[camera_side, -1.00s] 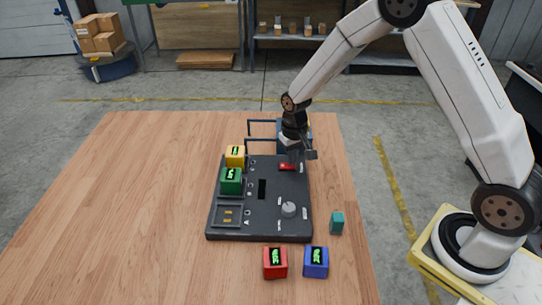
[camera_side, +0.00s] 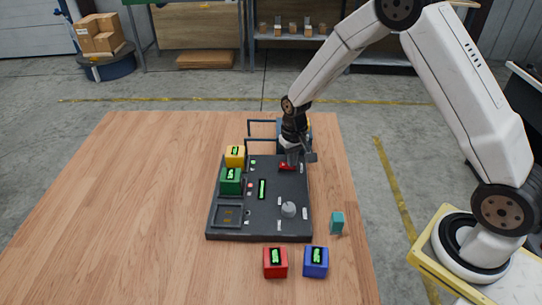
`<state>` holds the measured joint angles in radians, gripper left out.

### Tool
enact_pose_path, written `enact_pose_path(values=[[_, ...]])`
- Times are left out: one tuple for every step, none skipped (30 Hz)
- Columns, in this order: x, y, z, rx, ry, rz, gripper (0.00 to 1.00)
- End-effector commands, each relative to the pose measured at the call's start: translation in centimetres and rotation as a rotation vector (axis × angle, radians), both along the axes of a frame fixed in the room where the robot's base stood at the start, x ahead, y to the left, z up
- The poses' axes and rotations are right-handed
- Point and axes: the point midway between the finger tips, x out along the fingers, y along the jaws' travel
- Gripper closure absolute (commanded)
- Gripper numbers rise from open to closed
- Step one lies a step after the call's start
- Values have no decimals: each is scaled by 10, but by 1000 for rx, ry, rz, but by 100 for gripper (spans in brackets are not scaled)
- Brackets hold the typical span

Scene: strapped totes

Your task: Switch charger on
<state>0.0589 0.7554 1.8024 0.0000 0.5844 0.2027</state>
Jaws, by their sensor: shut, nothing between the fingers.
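The charger (camera_side: 262,222) is a dark panel flat on the table. Its red switch (camera_side: 287,167) is near the far right corner, partly hidden by my gripper (camera_side: 292,160). My gripper is shut and empty, pointing down at the switch; it looks to be touching it, but I cannot be sure. The charger's narrow display (camera_side: 262,189) glows green. A small green light shows near the yellow block (camera_side: 235,156) and a reddish one beside the green block (camera_side: 231,181). Both blocks sit along the charger's left side; the front left bay (camera_side: 229,216) is empty.
A grey knob (camera_side: 288,209) stands on the charger's front right. A red block (camera_side: 275,262), a blue block (camera_side: 316,262) and a small teal block (camera_side: 337,223) lie on the table (camera_side: 130,210). A dark frame stands behind the charger. The table's left side is clear.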

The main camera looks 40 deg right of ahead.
Motion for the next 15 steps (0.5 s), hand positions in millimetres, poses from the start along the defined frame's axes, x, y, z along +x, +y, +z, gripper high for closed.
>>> enact_pose_path(values=[[0, 0, 1, -1, -2, 0, 100], [0, 0, 2, -1, -2, 0, 100], [1, 0, 3, -1, -2, 0, 100], [1, 0, 5, -1, -2, 0, 100], [1, 0, 6, 0, -3, 0, 100], [1, 0, 8, 0, -3, 0, 100], [1, 0, 10, -1, -2, 0, 100], [1, 0, 12, -1, -2, 0, 100], [0, 0, 14, 0, -1, 0, 100], [0, 0, 16, 0, -1, 0, 100], [0, 0, 17, -1, -2, 0, 100], [0, 0, 20, -1, -2, 0, 100], [0, 0, 21, -1, -3, 0, 100], [0, 0, 23, -1, -3, 0, 100], [0, 0, 25, -1, -2, 0, 100]])
